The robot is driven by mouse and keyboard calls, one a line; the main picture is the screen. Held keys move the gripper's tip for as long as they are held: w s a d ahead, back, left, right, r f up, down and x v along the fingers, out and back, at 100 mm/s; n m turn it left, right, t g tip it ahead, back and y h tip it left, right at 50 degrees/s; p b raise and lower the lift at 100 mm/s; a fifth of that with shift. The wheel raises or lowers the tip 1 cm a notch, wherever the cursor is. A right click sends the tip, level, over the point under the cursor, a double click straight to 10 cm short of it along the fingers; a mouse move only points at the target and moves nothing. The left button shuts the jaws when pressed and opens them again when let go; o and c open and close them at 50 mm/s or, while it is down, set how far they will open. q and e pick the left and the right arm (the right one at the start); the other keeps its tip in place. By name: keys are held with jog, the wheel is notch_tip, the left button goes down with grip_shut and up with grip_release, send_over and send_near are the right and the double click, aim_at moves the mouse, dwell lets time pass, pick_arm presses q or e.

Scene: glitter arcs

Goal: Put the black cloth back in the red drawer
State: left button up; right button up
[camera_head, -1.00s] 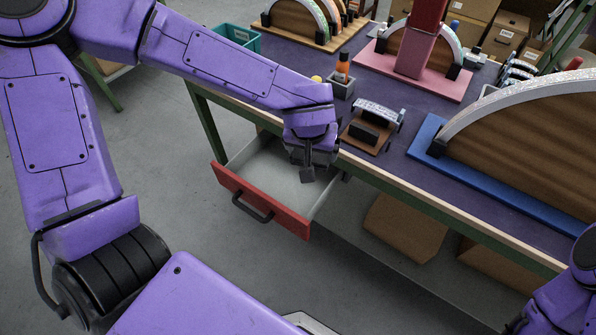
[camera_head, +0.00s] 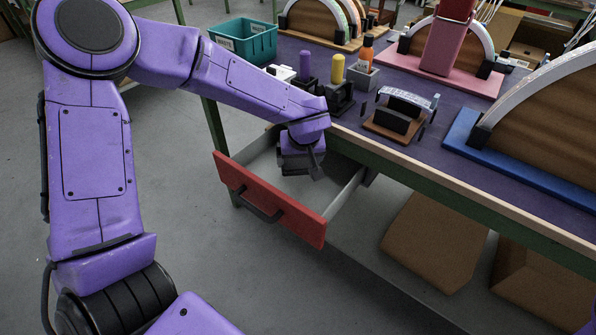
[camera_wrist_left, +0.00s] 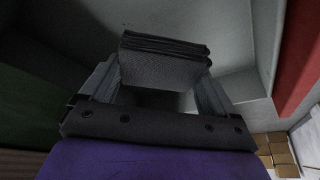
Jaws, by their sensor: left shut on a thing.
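The red drawer (camera_head: 272,199) is pulled open under the workbench, and its pale grey inside shows behind the red front. My left gripper (camera_head: 314,168) is over the drawer's open inside, near the bench edge. In the left wrist view, it is shut on the black cloth (camera_wrist_left: 165,62), a folded, layered dark bundle between the fingers. Grey drawer walls surround the cloth there, and the red front (camera_wrist_left: 299,55) is at the right. I cannot tell whether the cloth touches the drawer bottom. In the head view the cloth is mostly hidden by the gripper. My right gripper is out of view.
The workbench top (camera_head: 345,115) is above the drawer's back. It holds a teal bin (camera_head: 243,40), small yellow and purple pegs, an orange bottle (camera_head: 367,50), a small wooden stand (camera_head: 395,122) and large arcs on bases. Cardboard boxes (camera_head: 435,240) are under the bench.

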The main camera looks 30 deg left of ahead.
aim_at(301, 168)
pick_arm(q)
jog(key=shift+x, duration=0.85)
jog(key=b+x, duration=0.2)
jog(key=x, duration=0.1)
jog(key=shift+d+f, duration=0.15)
jog(key=shift+f, duration=0.15)
jog(key=shift+s+r, duration=0.1)
jog(key=shift+r, duration=0.05)
jog(key=o, duration=0.7)
jog(key=shift+o, duration=0.2)
jog(key=p+v, duration=0.3)
jog(key=v, duration=0.8)
jog(key=shift+p, duration=0.4)
jog(key=shift+s+d+r, duration=0.15)
jog(key=shift+s+r, duration=0.05)
jog(key=shift+r, duration=0.25)
